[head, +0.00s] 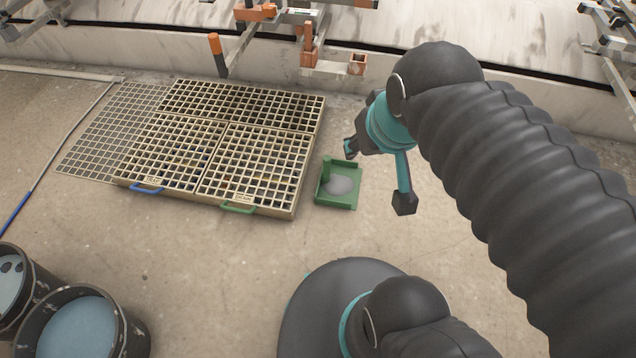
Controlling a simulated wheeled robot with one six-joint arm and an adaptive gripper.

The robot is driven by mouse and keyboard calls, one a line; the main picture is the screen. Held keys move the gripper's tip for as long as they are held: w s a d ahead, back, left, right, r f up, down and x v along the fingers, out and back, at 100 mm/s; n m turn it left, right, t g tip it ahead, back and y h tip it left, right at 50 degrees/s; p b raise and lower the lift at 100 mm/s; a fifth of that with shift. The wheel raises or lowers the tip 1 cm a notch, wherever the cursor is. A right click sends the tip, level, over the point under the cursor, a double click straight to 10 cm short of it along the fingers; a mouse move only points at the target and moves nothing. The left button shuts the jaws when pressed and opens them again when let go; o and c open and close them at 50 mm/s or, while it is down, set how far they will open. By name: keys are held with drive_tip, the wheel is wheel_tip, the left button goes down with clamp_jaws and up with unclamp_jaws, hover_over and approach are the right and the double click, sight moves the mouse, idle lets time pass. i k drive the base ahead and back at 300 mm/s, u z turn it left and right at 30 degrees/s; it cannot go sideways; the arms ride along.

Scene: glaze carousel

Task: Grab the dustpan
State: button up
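The green dustpan (356,188) lies on the concrete floor just right of the grates, with a short green post, probably its handle, standing at its far left corner. Nothing shows between the fingers. One fingertip appears near the dustpan's far edge and the other to its right. The gripper seems clear of the dustpan, but its height is hard to judge.
Framed floor grates (297,150) with a blue handle (146,188) and a green handle (238,208) lie to the left. Buckets (130,335) stand at lower left. A metal rack (325,64) is at the back. The floor before the dustpan is clear.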

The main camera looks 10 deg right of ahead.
sight(339, 183)
drive_tip(key=u, duration=2.75)
drive_tip(key=i, duration=0.85)
drive_tip(key=z, duration=2.5)
